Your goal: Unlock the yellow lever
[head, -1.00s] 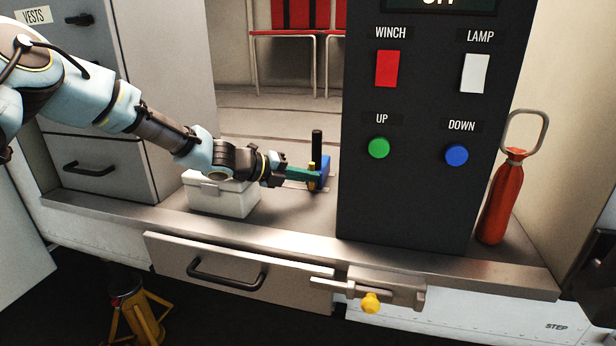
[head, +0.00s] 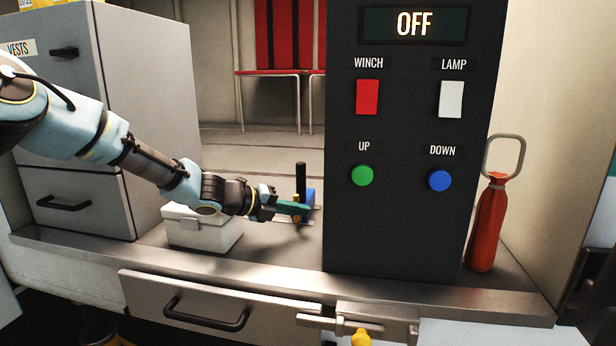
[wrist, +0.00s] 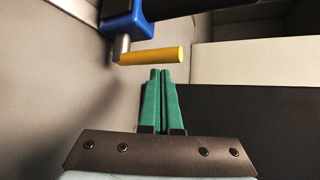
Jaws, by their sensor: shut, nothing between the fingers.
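The yellow lever (wrist: 152,56) is a short yellow rod in the wrist view. It lies nearly level, its left end on a metal shaft below a blue block (wrist: 126,16). My gripper (wrist: 160,71) has its two green fingers pressed together, with nothing between them. The fingertips point at the middle of the rod from just below it in the picture, with a small visible gap. In the head view my gripper (head: 308,209) is in front of the blue block (head: 309,197), which has a black upright handle (head: 300,178). The fingers partly hide the lever there.
A dark control panel (head: 420,230) stands close to the right of my gripper. A white box (head: 205,233) is below my wrist. A red extinguisher (head: 487,225) stands at right.

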